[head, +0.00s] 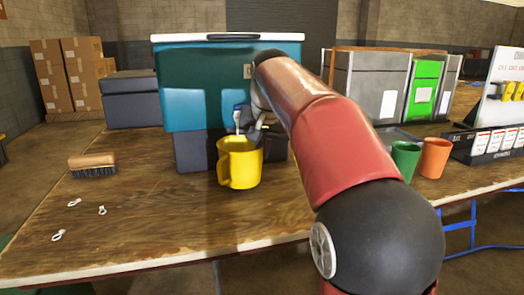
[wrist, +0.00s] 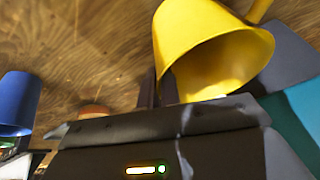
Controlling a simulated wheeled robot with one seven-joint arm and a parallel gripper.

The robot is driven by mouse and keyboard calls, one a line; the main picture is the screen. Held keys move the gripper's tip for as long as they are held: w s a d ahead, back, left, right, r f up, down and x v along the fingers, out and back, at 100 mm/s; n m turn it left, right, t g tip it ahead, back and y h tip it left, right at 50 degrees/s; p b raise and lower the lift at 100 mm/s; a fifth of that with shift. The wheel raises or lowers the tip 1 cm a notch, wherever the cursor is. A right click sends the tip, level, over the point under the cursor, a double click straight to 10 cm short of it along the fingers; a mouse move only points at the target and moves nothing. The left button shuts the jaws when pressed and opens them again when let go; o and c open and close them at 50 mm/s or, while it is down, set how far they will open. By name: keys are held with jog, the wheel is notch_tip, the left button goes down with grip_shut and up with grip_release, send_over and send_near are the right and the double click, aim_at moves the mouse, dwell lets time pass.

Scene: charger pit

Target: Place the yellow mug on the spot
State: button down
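The yellow mug (head: 240,163) stands out upright at the middle of the head view, with its handle on the left. It also shows large in the wrist view (wrist: 205,30), its open mouth towards the camera. My gripper (head: 252,128) is at the mug's rim, partly hidden by my own arm. In the wrist view its two dark fingers (wrist: 160,90) are close together, with the mug's wall between them. I cannot tell whether the mug's base touches the table. I cannot make out the spot in either view.
A teal bin (head: 190,85) and dark boxes stand right behind the mug. Green (head: 405,160) and orange (head: 434,158) cups stand on the right; a blue cup (wrist: 18,100) shows in the wrist view. A brush (head: 92,165) and small white pieces lie on the left.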

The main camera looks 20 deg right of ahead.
jog(key=shift+w+f, duration=0.5)
jog(key=shift+w, duration=0.05)
jog(key=shift+s+f+b, duration=0.1)
jog(key=shift+f+b, duration=0.15)
jog(key=shift+b, duration=0.05)
jog(key=shift+f, duration=0.2)
jog(key=c, duration=1.6)
grip_release()
jog(key=shift+r, duration=0.1)
